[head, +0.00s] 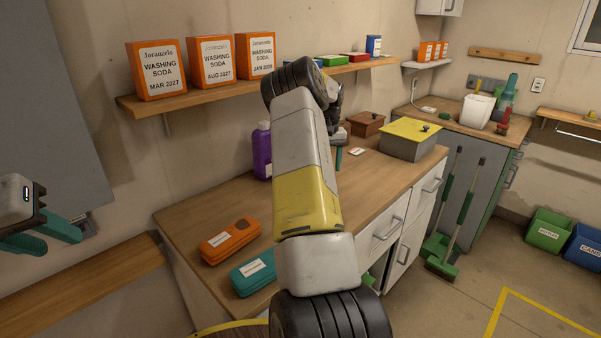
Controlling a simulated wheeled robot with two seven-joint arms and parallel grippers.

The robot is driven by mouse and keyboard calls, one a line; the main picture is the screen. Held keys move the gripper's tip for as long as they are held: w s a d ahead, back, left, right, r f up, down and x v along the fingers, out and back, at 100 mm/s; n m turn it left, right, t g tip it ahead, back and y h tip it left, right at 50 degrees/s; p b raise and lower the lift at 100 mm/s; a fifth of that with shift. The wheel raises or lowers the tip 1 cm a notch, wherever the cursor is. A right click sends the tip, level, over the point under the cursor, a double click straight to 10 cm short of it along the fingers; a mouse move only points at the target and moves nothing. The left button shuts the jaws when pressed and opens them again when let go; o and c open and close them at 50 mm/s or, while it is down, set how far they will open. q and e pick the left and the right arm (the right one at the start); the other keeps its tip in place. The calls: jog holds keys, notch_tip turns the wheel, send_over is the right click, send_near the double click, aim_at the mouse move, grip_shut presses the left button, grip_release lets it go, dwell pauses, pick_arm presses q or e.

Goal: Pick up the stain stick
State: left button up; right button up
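I cannot make out a stain stick for certain in the head view. A small white labelled item (357,152) lies on the wooden counter (392,172), too small to identify. My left gripper (62,236) is at the far left edge, in front of the wall and away from the counter. Its two teal fingers are apart with nothing seen between them. My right arm reaches across the middle of the view over the counter. My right gripper (339,158) is mostly hidden behind that arm; only a bit of teal finger shows near the counter top.
An orange case (230,240) and a teal case (253,272) lie on the near counter. A purple bottle (262,155), a brown box (366,123) and a yellow-lidded grey box (408,145) stand farther back. A shelf (190,98) with washing soda boxes hangs above.

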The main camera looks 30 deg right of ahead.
jog(key=f, duration=0.5)
jog(key=shift+d+f, duration=0.2)
jog(key=shift+f, duration=0.05)
grip_shut()
